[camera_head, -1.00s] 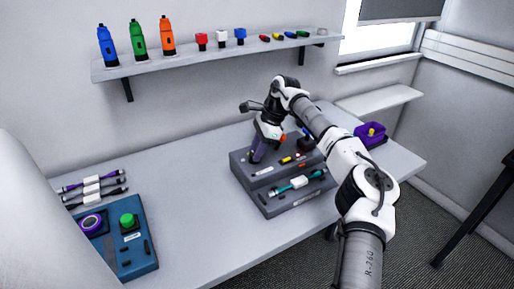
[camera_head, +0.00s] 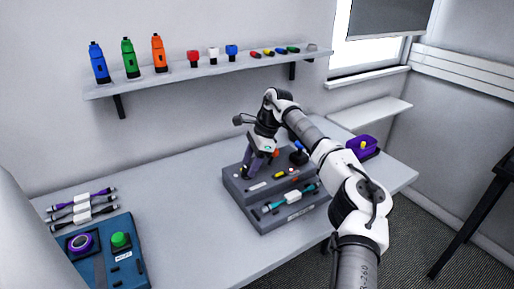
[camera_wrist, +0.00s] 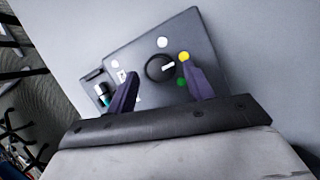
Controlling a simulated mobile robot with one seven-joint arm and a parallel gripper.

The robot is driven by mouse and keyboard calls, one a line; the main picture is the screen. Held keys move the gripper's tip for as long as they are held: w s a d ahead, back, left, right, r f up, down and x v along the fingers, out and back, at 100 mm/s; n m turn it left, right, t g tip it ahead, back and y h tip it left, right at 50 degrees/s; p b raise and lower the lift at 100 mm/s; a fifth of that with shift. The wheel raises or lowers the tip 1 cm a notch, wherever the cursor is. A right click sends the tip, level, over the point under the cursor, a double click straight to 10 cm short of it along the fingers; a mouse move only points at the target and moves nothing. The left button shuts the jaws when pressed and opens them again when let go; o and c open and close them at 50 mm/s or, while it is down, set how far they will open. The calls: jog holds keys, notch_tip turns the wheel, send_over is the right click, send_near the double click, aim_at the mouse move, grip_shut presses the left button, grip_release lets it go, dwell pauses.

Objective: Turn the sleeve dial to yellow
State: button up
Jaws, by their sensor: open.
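The sleeve dial is a round black knob (camera_wrist: 160,67) with a white pointer mark, on the grey unit (camera_wrist: 135,42) in the wrist view. The pointer aims right, between the yellow dot (camera_wrist: 183,56) and the green dot (camera_wrist: 180,82). A white dot (camera_wrist: 162,42) lies above the knob. My gripper (camera_wrist: 159,70) is open, with one purple finger on each side of the knob; contact cannot be told. In the head view my gripper (camera_head: 251,168) is over the left end of the grey unit (camera_head: 231,187), and the dial is hard to make out.
A teal cable with a white block (camera_head: 292,198) lies on the unit's front step. A blue panel (camera_head: 133,270) with a green button (camera_head: 120,240) is at the left. A purple bin (camera_head: 362,148) stands at the right. The table middle (camera_head: 180,185) is clear.

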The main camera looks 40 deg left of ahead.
jog(key=v, duration=1.3)
jog(key=shift+b, duration=0.4)
